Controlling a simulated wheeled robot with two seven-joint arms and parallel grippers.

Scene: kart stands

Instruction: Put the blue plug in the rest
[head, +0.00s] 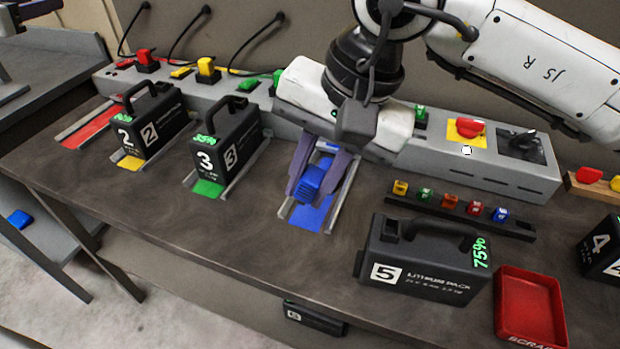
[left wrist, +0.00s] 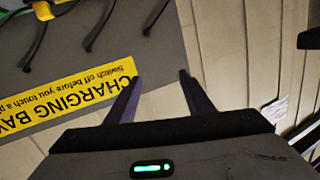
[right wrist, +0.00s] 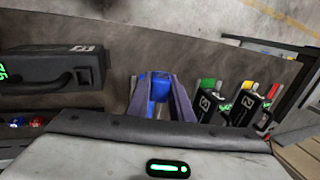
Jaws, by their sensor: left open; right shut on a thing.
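The blue plug (head: 309,181) is held between the purple fingers of my right gripper (head: 312,188), above the blue-floored bay (head: 308,214). The plug also shows in the right wrist view (right wrist: 160,88) between the fingers. I cannot tell whether it touches the bay. No blue rest is visible; the part of the grey charging console (head: 480,165) behind my right gripper and arm is hidden. My left gripper (left wrist: 159,78) shows only in the left wrist view, open and empty, against a "CHARGING BAY" sign (left wrist: 75,100).
Red (head: 147,61), yellow (head: 207,69) and green (head: 277,79) plugs stand along the console. Battery packs 2 (head: 155,125) and 3 (head: 228,142) stand in bays to the left. Pack 5 (head: 420,268) and a red scrap tray (head: 530,310) are at the front right.

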